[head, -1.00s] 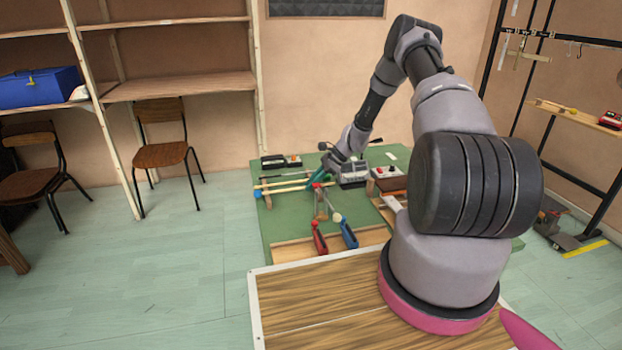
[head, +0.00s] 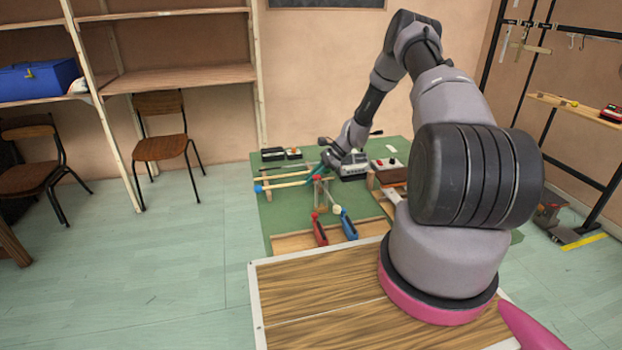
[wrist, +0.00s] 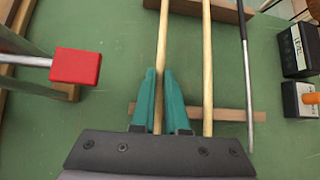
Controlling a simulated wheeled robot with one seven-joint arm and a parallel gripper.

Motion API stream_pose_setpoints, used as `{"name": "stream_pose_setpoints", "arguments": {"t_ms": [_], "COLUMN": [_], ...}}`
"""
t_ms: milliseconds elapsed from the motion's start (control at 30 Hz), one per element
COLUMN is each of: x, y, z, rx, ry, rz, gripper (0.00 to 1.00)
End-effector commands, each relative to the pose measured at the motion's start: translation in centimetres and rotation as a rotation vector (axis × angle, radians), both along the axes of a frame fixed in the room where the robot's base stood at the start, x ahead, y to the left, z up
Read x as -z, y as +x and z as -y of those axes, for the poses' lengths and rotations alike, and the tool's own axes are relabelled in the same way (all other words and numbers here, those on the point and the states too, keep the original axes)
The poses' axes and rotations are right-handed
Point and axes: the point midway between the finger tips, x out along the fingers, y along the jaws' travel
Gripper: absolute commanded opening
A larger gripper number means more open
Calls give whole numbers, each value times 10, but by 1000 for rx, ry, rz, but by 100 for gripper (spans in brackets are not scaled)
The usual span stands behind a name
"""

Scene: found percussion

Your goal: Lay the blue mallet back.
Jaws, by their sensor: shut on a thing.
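The blue mallet (head: 288,185) is a pale wooden stick with a blue head at its left end, lying nearly level over the green table (head: 285,217). My gripper (head: 318,171) is at its right part. In the wrist view the teal fingers of my gripper (wrist: 160,100) are closed about the mallet's stick (wrist: 162,45). The blue head is out of the wrist view. The stick crosses two wooden support bars, one at the top (wrist: 228,12) and one lower (wrist: 232,114); I cannot tell whether it touches them.
A second wooden stick (wrist: 207,60) and a dark metal rod (wrist: 246,70) lie parallel beside it. A red-headed hammer (wrist: 77,66) is close on the left. Two small black boxes (wrist: 299,50) (wrist: 302,98) stand right. Red (head: 320,233) and blue (head: 348,228) handled items lie nearer.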

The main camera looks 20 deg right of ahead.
Motion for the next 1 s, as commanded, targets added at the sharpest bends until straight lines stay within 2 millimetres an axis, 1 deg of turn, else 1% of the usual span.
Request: {"name": "stream_pose_setpoints", "arguments": {"t_ms": [133,167,200,233,533,667,767,1000], "x": [0,0,0,0,0,-6,-18,-53], "y": [0,0,0,0,0,0,0,-4], "z": [0,0,0,0,0,7,17,51], "rx": [0,0,0,0,0,1,2,2], "ry": [-1,-1,-1,-1,-1,-1,-2,-2], "rz": [0,0,0,0,0,1,2,1], "gripper": [0,20,35,46,47,47,47,47]}}
